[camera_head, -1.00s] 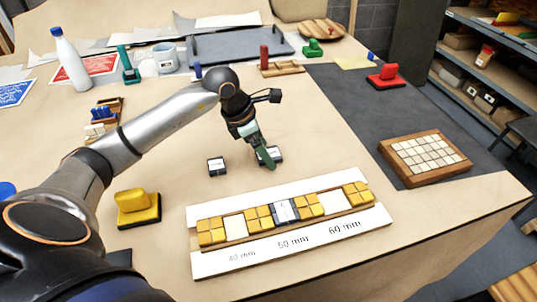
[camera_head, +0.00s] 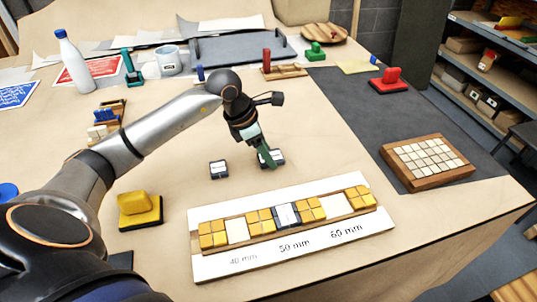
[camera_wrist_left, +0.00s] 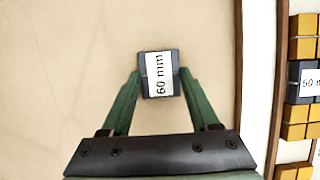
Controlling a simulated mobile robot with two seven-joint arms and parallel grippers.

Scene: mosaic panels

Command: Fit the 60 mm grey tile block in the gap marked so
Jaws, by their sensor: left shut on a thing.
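My left gripper (camera_head: 267,158) is shut on a dark grey block (camera_head: 278,156) behind the panel. In the left wrist view this block (camera_wrist_left: 159,74) carries a white "60 mm" label and sits between the green fingertips (camera_wrist_left: 159,88). It appears to be at table height; the fingers partly hide it in the head view. The panel (camera_head: 216,262) has yellow tile blocks and gaps, with printed marks 40 mm, 50 mm and 60 mm. White gaps show above 40 mm (camera_head: 237,230) and 60 mm (camera_head: 333,205). A grey block (camera_head: 287,214) fills the middle gap. My right gripper is out of view.
Another grey block (camera_head: 219,169) lies left of the held one. A yellow stamp-like block (camera_head: 139,209) stands left of the panel. A wooden tray of pale tiles (camera_head: 428,160) lies on the dark mat at right. Bare table lies between the held block and the panel.

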